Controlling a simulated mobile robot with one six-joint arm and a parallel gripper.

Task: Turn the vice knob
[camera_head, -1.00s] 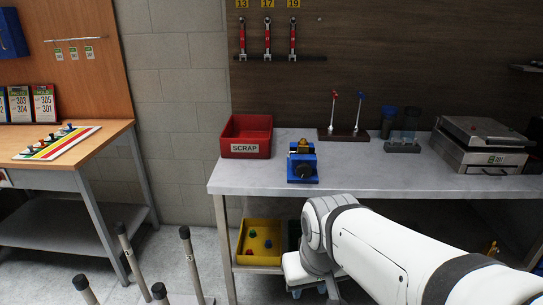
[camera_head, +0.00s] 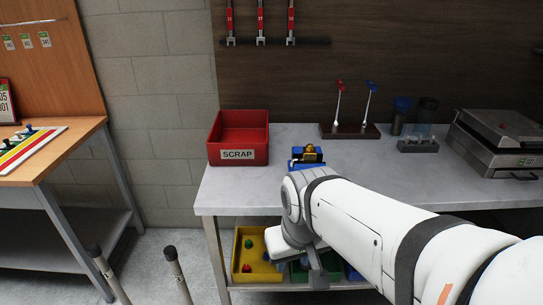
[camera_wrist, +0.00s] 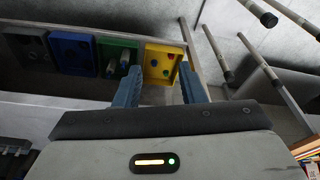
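The blue vice (camera_head: 296,163) stands near the front edge of the grey bench, with a brass-coloured piece (camera_head: 309,154) at its top. My arm covers its lower front in the head view, and the knob is hidden. The vice is not visible in the wrist view. My gripper (camera_wrist: 158,75) is open in the wrist view, its two blue fingers apart with nothing held between them. In the head view, the end of my arm hangs in front of the bench, below the vice and the bench top.
A red SCRAP bin (camera_head: 238,155) stands left of the vice. A rack with red and blue-tipped tools (camera_head: 349,132) and a grey machine (camera_head: 497,146) stand behind and right. Below are a yellow bin (camera_head: 237,257) and a green bin (camera_head: 298,273). Upright posts (camera_head: 177,272) stand at front left.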

